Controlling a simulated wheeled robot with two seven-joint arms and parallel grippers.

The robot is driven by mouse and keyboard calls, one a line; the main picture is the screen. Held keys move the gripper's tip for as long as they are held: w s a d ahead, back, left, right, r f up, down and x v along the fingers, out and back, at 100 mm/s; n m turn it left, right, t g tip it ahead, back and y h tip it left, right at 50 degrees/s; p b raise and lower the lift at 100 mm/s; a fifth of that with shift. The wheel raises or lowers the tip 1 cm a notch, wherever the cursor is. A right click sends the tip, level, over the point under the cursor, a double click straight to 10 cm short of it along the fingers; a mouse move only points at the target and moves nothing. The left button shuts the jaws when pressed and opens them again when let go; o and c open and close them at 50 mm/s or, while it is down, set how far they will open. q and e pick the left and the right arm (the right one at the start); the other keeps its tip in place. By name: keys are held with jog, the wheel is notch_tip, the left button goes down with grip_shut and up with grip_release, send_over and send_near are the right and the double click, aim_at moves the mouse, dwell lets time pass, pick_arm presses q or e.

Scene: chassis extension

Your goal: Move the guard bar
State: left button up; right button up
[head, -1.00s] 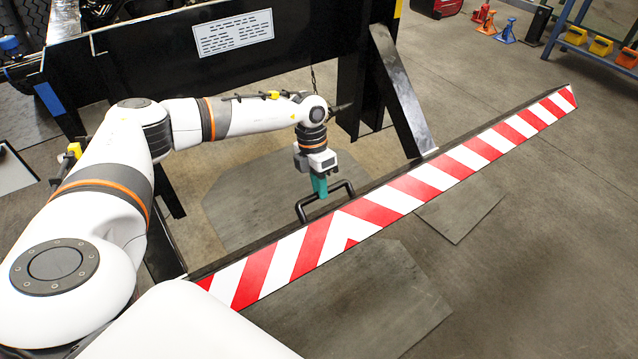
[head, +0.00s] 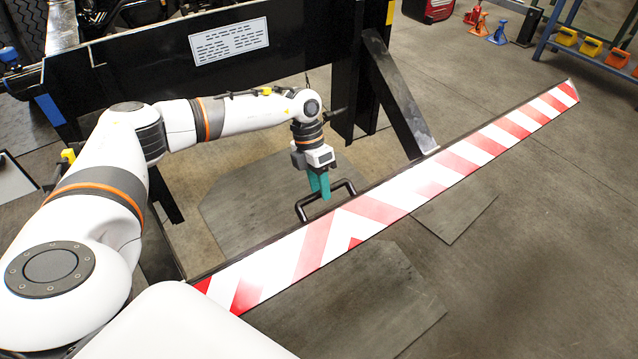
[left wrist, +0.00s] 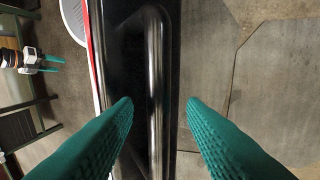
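The guard bar (head: 375,210) is a long red-and-white striped beam running diagonally from lower left to upper right in the head view. A black loop handle (head: 345,184) stands up from its far edge. My left gripper (head: 321,197), with green fingers, points down at this handle. In the left wrist view the handle (left wrist: 155,80) lies between the open fingertips (left wrist: 160,103), with gaps on both sides; how deep it sits between them I cannot tell. My right gripper (left wrist: 52,64) shows small at the upper left of that view, its two green fingers apart, holding nothing visible.
A black frame (head: 270,70) with a white label plate stands behind the bar, and its slanted brace (head: 400,95) comes down close to the bar. Jack stands (head: 500,32) and a blue shelf with yellow bins (head: 590,47) are at the upper right.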

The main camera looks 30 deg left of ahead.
pick_arm(q)
jog(key=p+v, duration=0.1)
jog(key=v, duration=1.1)
pick_arm(e)
jog(key=f, duration=0.1)
jog(key=s+f, duration=0.1)
jog(key=f, duration=0.2)
jog(key=shift+s+d, duration=0.1)
jog(key=shift+s, duration=0.15)
